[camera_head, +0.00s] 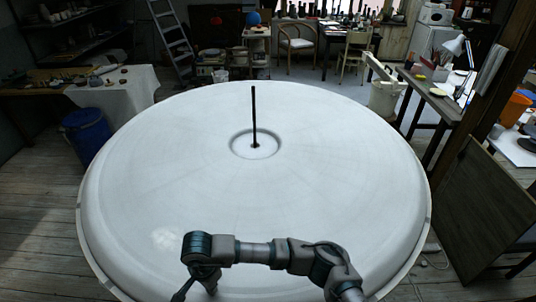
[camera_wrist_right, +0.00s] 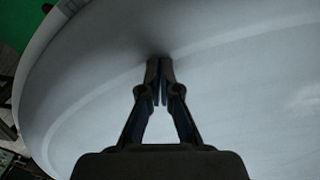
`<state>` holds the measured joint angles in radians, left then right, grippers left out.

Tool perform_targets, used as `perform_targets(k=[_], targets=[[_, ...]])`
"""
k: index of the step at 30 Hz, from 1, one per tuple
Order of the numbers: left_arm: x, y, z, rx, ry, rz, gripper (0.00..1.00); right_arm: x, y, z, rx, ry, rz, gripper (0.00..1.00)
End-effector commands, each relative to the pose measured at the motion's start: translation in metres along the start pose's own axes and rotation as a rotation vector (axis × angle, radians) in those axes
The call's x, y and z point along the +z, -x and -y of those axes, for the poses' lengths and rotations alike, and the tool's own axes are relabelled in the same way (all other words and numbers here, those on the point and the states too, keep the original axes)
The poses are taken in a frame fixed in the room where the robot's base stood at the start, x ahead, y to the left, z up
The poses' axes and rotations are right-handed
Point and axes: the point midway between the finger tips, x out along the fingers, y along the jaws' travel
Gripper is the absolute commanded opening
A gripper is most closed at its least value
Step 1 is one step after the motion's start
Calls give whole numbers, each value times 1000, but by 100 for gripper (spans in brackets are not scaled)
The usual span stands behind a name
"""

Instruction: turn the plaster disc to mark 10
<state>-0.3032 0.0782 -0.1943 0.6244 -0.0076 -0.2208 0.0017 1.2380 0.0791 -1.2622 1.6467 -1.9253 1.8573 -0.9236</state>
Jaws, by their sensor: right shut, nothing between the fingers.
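The plaster disc (camera_head: 330,200) is large, round and white, and fills the middle of the head view. A thin dark rod (camera_head: 254,115) stands upright in the ringed hollow at its centre. No numbered mark can be read on the disc. My right arm reaches across the disc's near part, and its gripper (camera_head: 180,296) points down near the front left rim, partly cut off by the frame's bottom edge. In the right wrist view the right gripper (camera_wrist_right: 160,68) is shut and empty, its tips at or close to the white surface (camera_wrist_right: 240,75); contact cannot be told. My left gripper is not in view.
A blue bin (camera_head: 87,135) stands left of the disc by a cloth-covered table (camera_head: 125,90). A stepladder (camera_head: 172,35) and chairs are behind. A dark board (camera_head: 485,215) leans at the right. The disc's top is clear apart from the rod and my arm.

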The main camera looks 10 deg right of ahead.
Motion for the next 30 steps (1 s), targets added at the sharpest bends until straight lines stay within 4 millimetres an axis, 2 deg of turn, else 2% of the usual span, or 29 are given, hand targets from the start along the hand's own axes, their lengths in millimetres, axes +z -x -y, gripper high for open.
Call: perform_targets(k=[24,30], targets=[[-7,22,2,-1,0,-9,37,0,57,1,-1,-1,-2,0],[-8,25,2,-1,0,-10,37,0,64,1,-1,-1,-2,0]])
